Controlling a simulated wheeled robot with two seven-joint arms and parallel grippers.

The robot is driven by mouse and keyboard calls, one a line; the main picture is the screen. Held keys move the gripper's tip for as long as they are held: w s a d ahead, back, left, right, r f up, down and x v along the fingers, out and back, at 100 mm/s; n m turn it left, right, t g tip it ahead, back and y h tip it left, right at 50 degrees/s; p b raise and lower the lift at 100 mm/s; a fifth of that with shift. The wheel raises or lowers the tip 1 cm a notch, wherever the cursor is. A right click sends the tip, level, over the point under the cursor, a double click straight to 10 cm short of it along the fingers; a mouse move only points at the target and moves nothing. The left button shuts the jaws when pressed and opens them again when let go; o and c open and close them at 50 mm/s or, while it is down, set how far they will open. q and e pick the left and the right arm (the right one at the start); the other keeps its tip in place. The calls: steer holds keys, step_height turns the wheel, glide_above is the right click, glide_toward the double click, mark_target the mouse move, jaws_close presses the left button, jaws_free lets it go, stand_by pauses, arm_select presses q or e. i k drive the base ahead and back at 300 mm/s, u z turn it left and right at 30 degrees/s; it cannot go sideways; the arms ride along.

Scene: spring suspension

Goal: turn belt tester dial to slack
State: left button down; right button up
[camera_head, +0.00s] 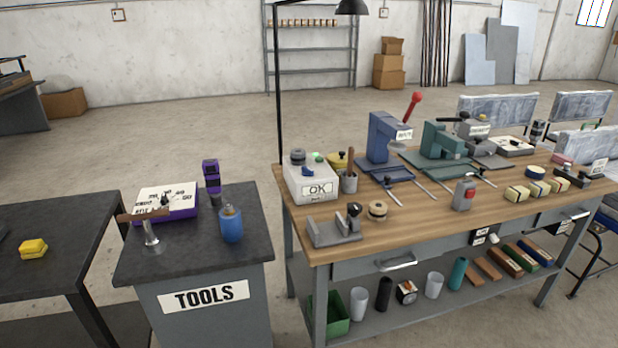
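No label in the camera_head view plainly reads belt tester. A purple box (179,212) stands on the dark top of the tools cabinet. Its white face (156,196) carries several dark words, too small to read, around a small dark knob that looks like a dial (165,199). I cannot tell which word the dial points to, nor whether it is the belt tester dial. A white box marked OK (308,178) on the wooden bench also has a dark round part and a green light on top. Neither of my grippers shows.
The tools cabinet (205,320) also bears a hammer (151,234), a blue bottle (231,228) and a purple-and-black tool (211,176). The wooden workbench (425,213) at right is crowded with presses and small parts. A dark table (60,215) stands at left. Open floor lies behind.

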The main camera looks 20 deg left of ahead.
mark_target(306, 171)
steer(key=z, duration=0.9)
steer(key=i, duration=1.6)
steer(key=u, duration=1.6)
